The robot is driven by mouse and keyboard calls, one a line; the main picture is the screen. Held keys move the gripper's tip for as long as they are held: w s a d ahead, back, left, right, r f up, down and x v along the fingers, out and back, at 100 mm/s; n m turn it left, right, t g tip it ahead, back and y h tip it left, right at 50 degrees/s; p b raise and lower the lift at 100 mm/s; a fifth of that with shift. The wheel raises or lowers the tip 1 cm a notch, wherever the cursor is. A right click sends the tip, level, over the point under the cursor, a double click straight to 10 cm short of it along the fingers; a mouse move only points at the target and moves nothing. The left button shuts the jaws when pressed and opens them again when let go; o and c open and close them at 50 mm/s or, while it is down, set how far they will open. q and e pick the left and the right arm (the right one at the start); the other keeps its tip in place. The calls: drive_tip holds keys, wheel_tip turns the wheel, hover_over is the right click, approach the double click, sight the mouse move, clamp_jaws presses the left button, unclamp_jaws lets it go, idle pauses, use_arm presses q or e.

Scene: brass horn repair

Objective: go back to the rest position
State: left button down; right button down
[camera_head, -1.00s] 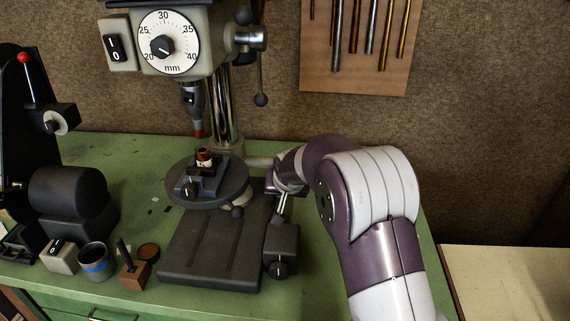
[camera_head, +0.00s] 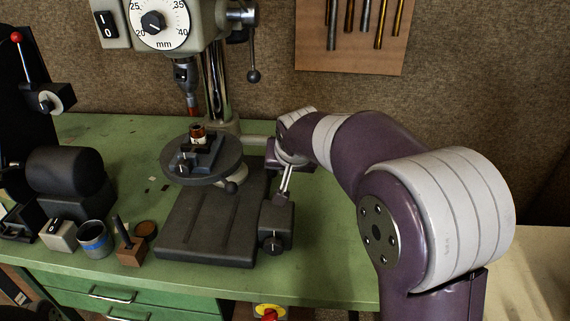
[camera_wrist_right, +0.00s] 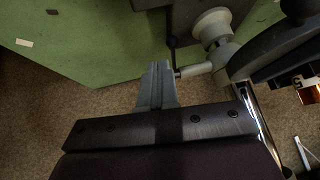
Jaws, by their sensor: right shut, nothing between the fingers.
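My right arm (camera_head: 375,150) reaches in from the lower right of the head view, bent at the elbow. Its far end is beside the drill press column, to the right of the round table; the fingers cannot be made out there. In the right wrist view my right gripper (camera_wrist_right: 157,85) is shut and empty, its fingers close to a pale press fitting (camera_wrist_right: 198,69); I cannot tell whether they touch. My left gripper is not in view.
A blue-banded cup (camera_head: 94,239) and wooden block (camera_head: 131,252) are left. The front right bench is clear.

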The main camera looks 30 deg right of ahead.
drive_tip(key=s+a+f+n+g+y, duration=0.1)
drive_tip(key=s+a+f+n+g, duration=0.2)
drive_tip(key=s+f, duration=0.4)
drive_tip(key=s+a+f+n+g+y, duration=0.1)
drive_tip(key=s+a+f+n+g, duration=0.1)
drive_tip(key=s+a+f, duration=0.3)
drive_tip(key=s+f, duration=0.3)
drive_tip(key=s, duration=0.3)
drive_tip(key=shift+s+n+g, duration=0.3)
drive_tip(key=shift+n+g, duration=0.1)
drive_tip(key=shift+f, duration=0.1)
